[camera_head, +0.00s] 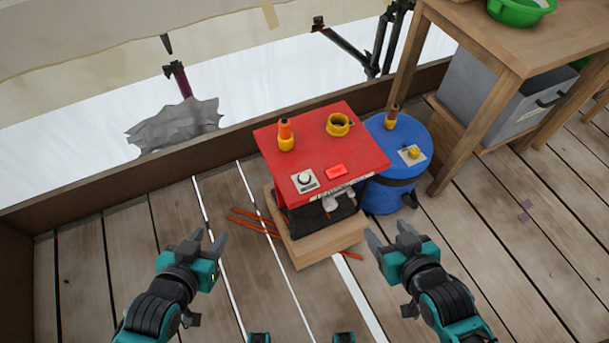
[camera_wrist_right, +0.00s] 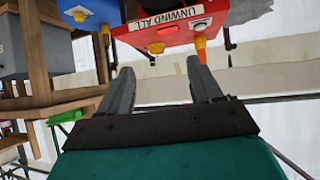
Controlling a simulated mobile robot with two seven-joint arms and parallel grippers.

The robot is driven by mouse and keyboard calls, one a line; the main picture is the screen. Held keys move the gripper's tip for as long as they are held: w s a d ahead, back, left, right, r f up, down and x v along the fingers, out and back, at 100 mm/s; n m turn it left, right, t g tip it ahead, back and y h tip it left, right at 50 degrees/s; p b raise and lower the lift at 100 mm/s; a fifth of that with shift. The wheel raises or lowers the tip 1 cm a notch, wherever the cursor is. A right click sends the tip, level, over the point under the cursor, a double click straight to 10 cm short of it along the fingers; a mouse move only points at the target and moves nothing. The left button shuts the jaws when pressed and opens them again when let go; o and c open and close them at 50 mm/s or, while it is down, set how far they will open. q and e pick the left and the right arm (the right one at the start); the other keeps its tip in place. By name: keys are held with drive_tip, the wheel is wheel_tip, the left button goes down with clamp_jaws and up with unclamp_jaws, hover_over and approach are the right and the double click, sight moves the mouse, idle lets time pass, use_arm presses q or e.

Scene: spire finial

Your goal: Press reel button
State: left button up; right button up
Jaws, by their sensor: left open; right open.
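A red-topped box (camera_head: 283,150) stands on a wooden block in the middle of the head view. A bright red button (camera_head: 336,170) sits near its front edge, beside a pale plate with a round white knob (camera_head: 305,180). My left gripper (camera_head: 207,240) is open and empty over the floor, left of the box. My right gripper (camera_head: 388,234) is open and empty, right of and nearer than the box. Neither touches it.
A blue drum (camera_head: 385,190) with a yellow knob (camera_head: 413,152) stands right beside the box. An orange-tipped holder (camera_head: 286,135) and yellow cup (camera_head: 339,125) rise from the box top. A wooden table (camera_head: 500,40) stands right. Orange rods (camera_head: 250,217) lie on the floor.

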clamp_jaws()
idle(0.4)
idle(1.0)
